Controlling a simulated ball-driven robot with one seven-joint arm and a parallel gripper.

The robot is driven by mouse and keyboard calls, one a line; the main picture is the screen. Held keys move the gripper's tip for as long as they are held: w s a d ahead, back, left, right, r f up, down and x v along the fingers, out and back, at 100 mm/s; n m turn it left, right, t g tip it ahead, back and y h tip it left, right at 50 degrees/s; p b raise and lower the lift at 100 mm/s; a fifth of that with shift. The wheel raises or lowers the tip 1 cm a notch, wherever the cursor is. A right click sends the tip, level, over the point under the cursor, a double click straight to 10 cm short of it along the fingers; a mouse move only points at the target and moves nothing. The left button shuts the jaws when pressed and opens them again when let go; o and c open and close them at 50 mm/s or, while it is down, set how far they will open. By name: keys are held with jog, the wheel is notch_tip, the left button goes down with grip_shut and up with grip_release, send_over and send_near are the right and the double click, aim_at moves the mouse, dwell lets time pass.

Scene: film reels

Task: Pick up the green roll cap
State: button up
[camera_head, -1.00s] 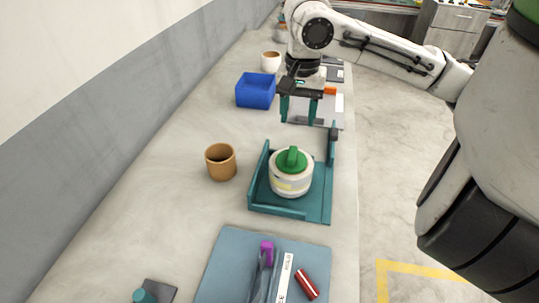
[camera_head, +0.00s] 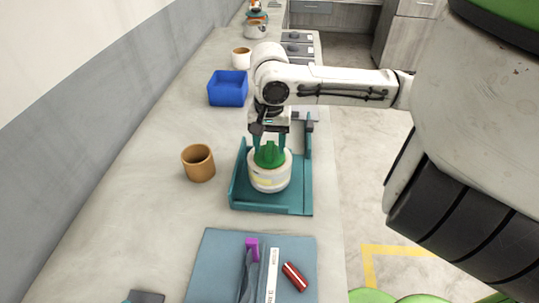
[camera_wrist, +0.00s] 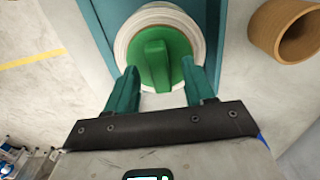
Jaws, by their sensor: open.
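The green roll cap (camera_head: 269,154) sits on top of a white roll (camera_head: 270,179), with a raised grip bar across it. The roll stands upright in a teal tray (camera_head: 296,199). In the wrist view, my gripper (camera_wrist: 160,75) is open, with one green finger on each side of the cap (camera_wrist: 155,57). The cap's bar points between the fingers. Whether the fingers touch the cap I cannot tell.
A brown cup (camera_head: 198,163) stands left of the tray; it also shows in the wrist view (camera_wrist: 287,30). A blue bin (camera_head: 228,89) and a white cup (camera_head: 241,57) are farther back. A blue mat (camera_head: 222,262) with a red cylinder (camera_head: 294,276) lies in front.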

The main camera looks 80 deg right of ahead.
jog(key=shift+c, duration=0.3)
grip_shut()
jog(key=shift+r, duration=0.1)
dwell(0.4)
